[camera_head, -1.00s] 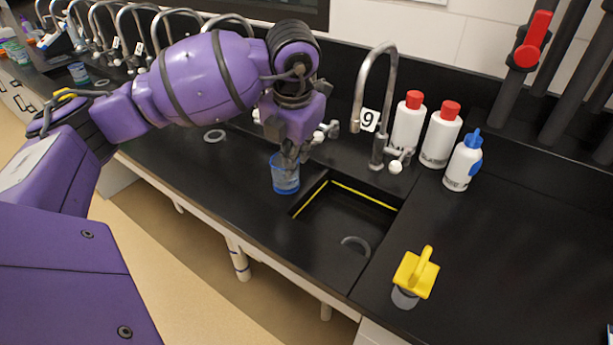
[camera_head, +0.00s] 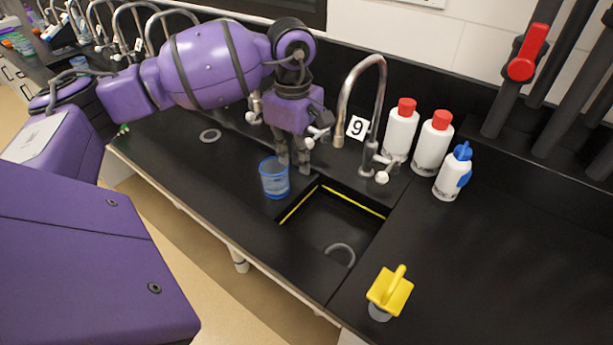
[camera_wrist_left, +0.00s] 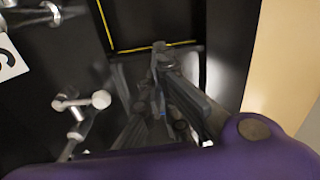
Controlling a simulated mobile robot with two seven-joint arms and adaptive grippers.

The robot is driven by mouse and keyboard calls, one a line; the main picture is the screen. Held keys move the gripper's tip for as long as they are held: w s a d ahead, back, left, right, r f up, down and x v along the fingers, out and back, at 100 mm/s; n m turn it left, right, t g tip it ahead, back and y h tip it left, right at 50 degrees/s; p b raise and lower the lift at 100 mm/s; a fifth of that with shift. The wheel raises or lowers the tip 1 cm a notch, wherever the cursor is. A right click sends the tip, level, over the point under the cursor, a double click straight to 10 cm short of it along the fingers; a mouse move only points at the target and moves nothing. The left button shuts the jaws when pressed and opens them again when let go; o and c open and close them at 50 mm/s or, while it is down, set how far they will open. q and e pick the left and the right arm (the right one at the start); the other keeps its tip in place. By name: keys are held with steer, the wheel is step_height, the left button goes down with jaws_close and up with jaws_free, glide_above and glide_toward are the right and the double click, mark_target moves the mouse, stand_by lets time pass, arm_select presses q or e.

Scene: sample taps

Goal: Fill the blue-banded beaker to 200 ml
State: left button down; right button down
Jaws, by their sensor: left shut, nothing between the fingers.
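The blue-banded beaker (camera_head: 274,178) stands upright on the black bench at the left edge of the sink (camera_head: 322,225). It looks clear with a blue tint; its liquid level cannot be read. My left gripper (camera_head: 293,166) points down just behind and right of the beaker, its fingers shut with nothing held. The fingers also show in the left wrist view (camera_wrist_left: 165,80), where the beaker cannot be made out clearly. The tap (camera_head: 365,95) labelled 9 stands behind the sink, right of the gripper. Its white-tipped handle (camera_head: 381,176) is at its base. My right gripper is out of view.
White bottles with red caps (camera_head: 401,128) (camera_head: 433,142) and a blue-capped bottle (camera_head: 453,172) stand right of the tap. A yellow-handled item (camera_head: 390,291) sits on the front right bench. A grey ring (camera_head: 210,135) lies left. More taps line the far left.

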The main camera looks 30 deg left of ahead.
mark_target(276, 178)
arm_select(q)
step_height(276, 178, down, 10)
steer(key=m+p, duration=0.1)
steer(key=shift+w, duration=0.2)
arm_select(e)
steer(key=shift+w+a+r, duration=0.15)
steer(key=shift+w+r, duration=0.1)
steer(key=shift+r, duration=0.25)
arm_select(q)
steer(key=shift+a+r, duration=0.1)
